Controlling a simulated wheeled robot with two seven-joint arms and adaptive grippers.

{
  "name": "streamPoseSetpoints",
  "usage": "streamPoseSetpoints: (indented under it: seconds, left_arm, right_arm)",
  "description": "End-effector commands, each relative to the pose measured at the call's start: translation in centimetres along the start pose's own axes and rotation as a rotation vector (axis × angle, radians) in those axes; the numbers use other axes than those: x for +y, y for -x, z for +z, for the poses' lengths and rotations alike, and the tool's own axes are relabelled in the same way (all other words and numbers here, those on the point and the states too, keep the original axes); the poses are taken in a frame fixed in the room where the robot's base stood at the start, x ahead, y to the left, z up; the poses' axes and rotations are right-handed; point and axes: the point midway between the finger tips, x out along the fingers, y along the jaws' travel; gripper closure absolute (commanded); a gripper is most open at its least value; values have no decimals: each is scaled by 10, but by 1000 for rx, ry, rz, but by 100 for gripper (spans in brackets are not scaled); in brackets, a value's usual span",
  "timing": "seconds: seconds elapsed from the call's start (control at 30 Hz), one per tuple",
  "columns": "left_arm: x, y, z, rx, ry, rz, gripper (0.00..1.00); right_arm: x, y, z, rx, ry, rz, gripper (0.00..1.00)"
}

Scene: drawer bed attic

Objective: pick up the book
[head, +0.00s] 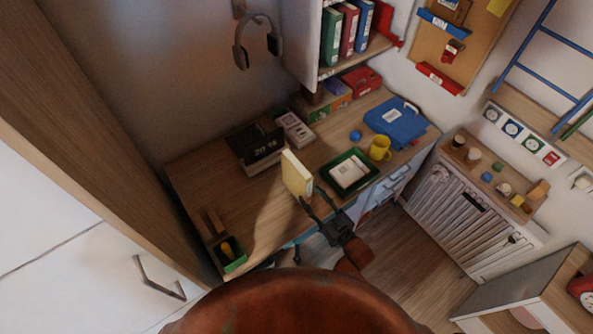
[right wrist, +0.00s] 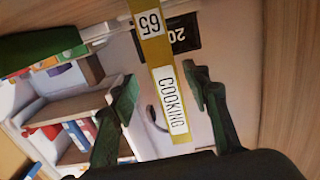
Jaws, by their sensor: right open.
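The book (head: 297,174) stands upright on the wooden desk (head: 200,175), with its pale yellow spine facing my right arm. In the right wrist view the book's yellow spine (right wrist: 152,45) bears white labels reading "COOKING" and "65". My right gripper (head: 312,196) is open in front of the book, at the desk's front. In the right wrist view its two fingers (right wrist: 160,78) appear on either side of the spine, with visible gaps between them and the book. I cannot tell how far they reach along the covers. My left gripper is not in view.
A green tray (head: 325,174) holding a white item lies just right of the book, near a yellow mug (head: 380,148). A dark clock (head: 262,145) stands behind it. A green-based holder (head: 229,254) is at the front left. Bare desk lies left of the book.

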Motion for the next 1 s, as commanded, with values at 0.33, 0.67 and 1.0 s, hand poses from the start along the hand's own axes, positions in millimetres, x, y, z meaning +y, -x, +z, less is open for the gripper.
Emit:
streamPoseSetpoints:
  seconds: [0.33, 0.67, 1.0]
  left_arm:
    - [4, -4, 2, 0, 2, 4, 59]
    - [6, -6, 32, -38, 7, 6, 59]
    - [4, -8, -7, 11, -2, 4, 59]
  right_arm:
    - [-6, -30, -10, 25, 0, -13, 56]
    - [-9, -74, -9, 23, 1, -12, 56]
    - [-9, -80, -9, 22, 0, -11, 57]
